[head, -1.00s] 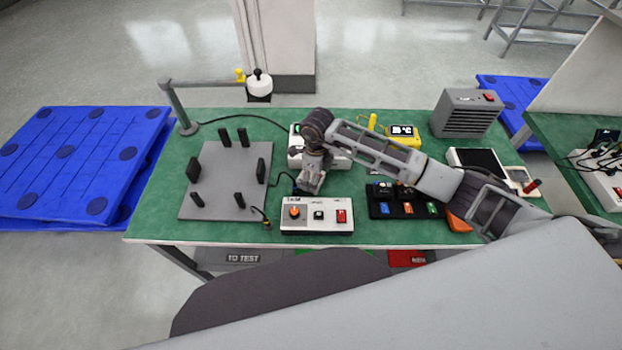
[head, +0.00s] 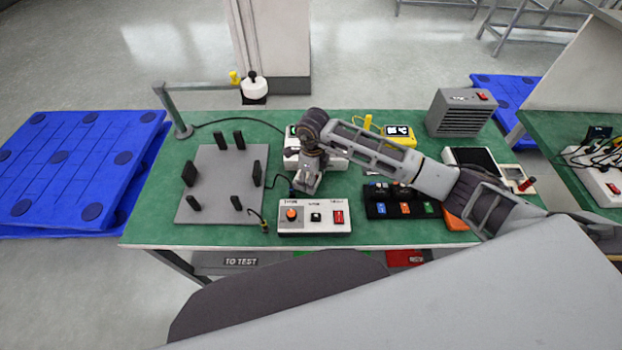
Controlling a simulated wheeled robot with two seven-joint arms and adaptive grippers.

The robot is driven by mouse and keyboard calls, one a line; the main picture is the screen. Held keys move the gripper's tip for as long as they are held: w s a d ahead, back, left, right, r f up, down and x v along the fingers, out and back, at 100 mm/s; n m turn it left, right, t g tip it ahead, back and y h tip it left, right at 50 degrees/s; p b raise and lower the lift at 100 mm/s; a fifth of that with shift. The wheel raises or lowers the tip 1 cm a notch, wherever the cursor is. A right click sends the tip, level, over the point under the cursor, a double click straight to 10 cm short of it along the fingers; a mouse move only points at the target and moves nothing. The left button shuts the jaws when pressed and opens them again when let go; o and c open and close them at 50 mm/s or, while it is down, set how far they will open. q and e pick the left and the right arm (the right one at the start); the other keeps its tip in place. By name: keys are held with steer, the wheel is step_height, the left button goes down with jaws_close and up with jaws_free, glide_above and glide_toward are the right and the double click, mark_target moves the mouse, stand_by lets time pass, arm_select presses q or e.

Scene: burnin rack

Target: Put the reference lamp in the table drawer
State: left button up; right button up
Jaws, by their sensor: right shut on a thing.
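My right gripper (head: 303,188) points down over the middle of the green table (head: 160,215), just behind a white control box (head: 315,229) and in front of a white unit (head: 291,160). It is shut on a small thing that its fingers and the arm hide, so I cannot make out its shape. I cannot pick out the reference lamp by sight elsewhere on the table. No drawer shows clearly; my own body covers much of the table's front. My left gripper is out of view.
A grey plate (head: 215,205) with black posts lies at left. A black tray (head: 378,212) with coloured parts, a yellow meter (head: 399,132) and a grey heater (head: 461,113) stand right. A lower shelf (head: 205,262) carries a TO TEST label. Blue pallets (head: 75,165) lie left.

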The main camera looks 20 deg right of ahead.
step_height(320, 180, up, 10)
steer(key=shift+f+b, duration=0.15)
steer(key=shift+b, duration=0.25)
stand_by(0.7)
